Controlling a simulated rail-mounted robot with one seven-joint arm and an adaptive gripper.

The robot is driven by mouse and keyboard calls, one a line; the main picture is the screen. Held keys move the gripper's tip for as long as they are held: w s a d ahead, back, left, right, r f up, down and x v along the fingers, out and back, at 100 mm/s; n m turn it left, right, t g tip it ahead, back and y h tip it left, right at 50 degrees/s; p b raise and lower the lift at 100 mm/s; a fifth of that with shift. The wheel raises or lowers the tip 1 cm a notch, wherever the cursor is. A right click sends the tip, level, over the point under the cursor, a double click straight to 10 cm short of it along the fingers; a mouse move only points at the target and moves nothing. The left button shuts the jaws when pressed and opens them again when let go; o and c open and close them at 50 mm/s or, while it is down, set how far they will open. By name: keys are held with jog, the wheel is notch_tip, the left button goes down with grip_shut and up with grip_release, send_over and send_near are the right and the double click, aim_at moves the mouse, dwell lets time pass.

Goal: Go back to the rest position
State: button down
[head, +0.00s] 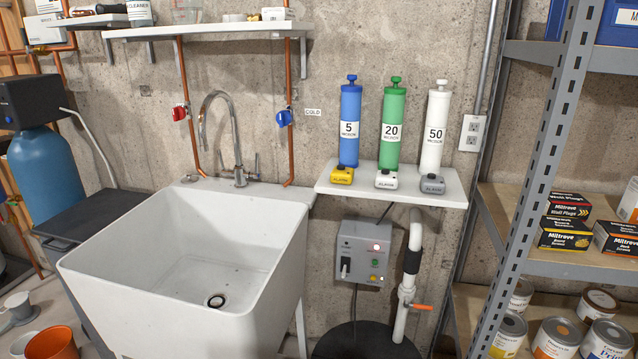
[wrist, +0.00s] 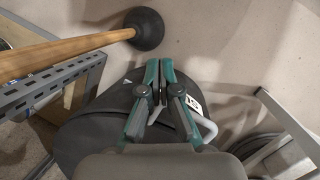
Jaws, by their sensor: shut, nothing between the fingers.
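My gripper (wrist: 159,66) shows only in the wrist view, with green and grey fingers closed side by side and nothing held between them. It is over a dark round lid or basin (wrist: 100,118), seen from above; I cannot tell how far above it the fingers are. My arm and gripper do not show in the head view. The task names no object.
A wooden-handled plunger (wrist: 148,28) lies ahead-left of the fingers. Metal shelving (head: 545,140) stands at right, a white sink (head: 130,270) at left. Between them, a wall shelf (head: 330,185) holds blue, green and white cylinders above a grey control box (head: 352,245) and white pipe (head: 404,305).

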jog(key=s+f+m+g+y, duration=0.1)
jog(key=s+f+g, duration=0.15)
jog(key=s, duration=0.95)
jog(key=s+f+m+g+y, duration=0.2)
jog(key=s+f, duration=0.1)
jog(key=s, duration=0.8)
notch_tip(320, 180, up, 14)
jog(key=w+p, duration=0.1)
jog(key=p, duration=1.3)
jog(key=shift+d+r+p, duration=0.15)
jog(key=shift+d+p, duration=0.15)
jog(key=shift+p, duration=0.05)
